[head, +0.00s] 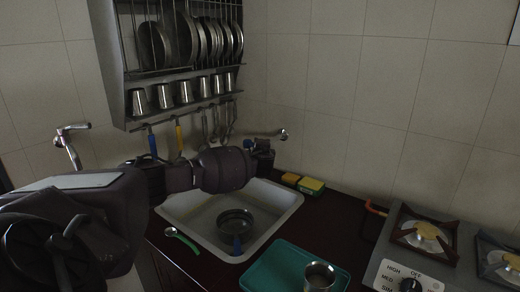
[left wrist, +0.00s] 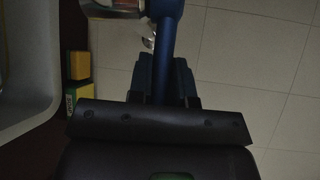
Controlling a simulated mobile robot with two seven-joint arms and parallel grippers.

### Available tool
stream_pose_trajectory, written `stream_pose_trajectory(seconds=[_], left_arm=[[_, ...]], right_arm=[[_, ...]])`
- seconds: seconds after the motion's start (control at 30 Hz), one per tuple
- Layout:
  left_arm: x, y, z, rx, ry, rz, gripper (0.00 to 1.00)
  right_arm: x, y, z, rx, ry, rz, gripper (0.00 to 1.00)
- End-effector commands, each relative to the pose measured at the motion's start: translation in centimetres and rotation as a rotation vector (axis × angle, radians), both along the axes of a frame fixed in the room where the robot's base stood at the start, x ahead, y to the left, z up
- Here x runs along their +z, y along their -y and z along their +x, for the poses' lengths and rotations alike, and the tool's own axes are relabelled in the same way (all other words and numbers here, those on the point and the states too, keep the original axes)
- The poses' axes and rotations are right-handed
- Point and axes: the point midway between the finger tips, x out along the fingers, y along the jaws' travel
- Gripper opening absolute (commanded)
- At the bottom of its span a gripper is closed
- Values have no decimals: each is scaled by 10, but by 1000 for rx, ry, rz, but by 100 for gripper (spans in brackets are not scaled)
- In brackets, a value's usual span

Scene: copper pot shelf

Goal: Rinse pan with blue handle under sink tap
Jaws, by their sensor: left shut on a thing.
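My left arm reaches across above the sink. I cannot see any water running. My right gripper is not in view.
A teal tray (head: 275,272) with a metal cup (head: 319,277) is in front. A stove (head: 420,250) stands right. A loaded dish rack (head: 190,105) hangs above.

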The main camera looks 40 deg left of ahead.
Motion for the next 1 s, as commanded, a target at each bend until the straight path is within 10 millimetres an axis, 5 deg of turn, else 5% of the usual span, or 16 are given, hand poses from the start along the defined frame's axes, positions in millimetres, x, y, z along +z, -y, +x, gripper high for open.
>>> stream_pose_trajectory(seconds=[0.9,0.93,1.0], left_arm=[[-1,-2,-15,-230,-1,0,0],[-1,-2,-15,-230,-1,0,24],[-1,-2,-15,-230,-1,0,34]], right_arm=[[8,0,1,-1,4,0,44],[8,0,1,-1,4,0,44],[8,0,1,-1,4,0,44]])
